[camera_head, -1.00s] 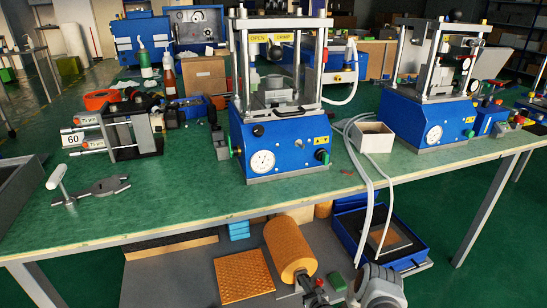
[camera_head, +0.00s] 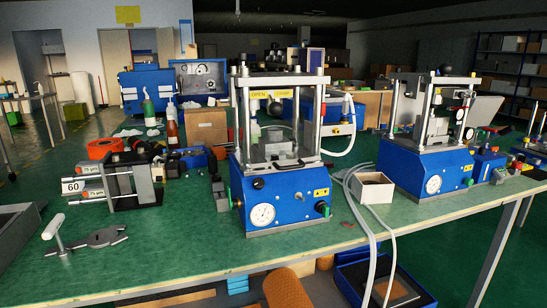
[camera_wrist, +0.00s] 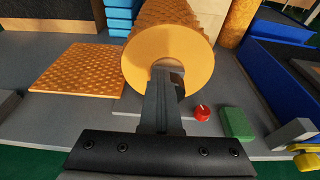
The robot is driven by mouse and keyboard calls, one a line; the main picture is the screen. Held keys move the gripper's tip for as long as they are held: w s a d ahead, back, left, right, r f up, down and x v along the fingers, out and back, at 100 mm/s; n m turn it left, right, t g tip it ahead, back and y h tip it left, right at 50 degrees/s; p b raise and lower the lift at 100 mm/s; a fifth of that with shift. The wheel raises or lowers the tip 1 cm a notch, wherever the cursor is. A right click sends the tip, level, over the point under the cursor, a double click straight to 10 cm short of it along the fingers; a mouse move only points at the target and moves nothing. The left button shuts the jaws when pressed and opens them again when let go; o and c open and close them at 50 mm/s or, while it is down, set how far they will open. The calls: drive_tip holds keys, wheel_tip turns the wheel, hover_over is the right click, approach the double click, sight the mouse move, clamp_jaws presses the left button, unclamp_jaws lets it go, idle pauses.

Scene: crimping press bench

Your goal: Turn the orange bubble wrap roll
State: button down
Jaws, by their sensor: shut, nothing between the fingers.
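The orange bubble wrap roll (camera_wrist: 168,50) lies on the grey lower shelf in the wrist view, its flat round end facing me. Its top also shows at the bottom edge of the head view (camera_head: 286,289). My gripper (camera_wrist: 166,72) is shut and empty, its fingertips in front of the lower middle of the roll's end face. I cannot tell whether the tips touch the roll. A flat orange bubble wrap sheet (camera_wrist: 82,70) lies on the shelf to the left of the roll. My gripper is out of the head view.
On the shelf, a red knob (camera_wrist: 201,112) and a green block (camera_wrist: 237,123) lie right of my gripper, beside a blue tray (camera_wrist: 262,75). Light blue blocks (camera_wrist: 118,15) stand behind. The green bench (camera_head: 180,240) with a blue press (camera_head: 278,195) is above.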

drive_tip(key=shift+d, duration=0.2)
drive_tip(key=shift+w+d, duration=0.2)
drive_tip(key=shift+d, duration=0.3)
drive_tip(key=shift+w+d, duration=0.15)
drive_tip(key=shift+d, duration=0.3)
drive_tip(key=shift+d+f, duration=0.1)
drive_tip(key=shift+d, duration=0.15)
drive_tip(key=shift+w, duration=0.1)
drive_tip(key=s+d+p, duration=0.2)
drive_tip(key=s+p, duration=0.1)
drive_tip(key=s, duration=0.2)
drive_tip(key=shift+s+r, duration=0.35)
drive_tip(key=shift+r, duration=0.05)
idle(0.4)
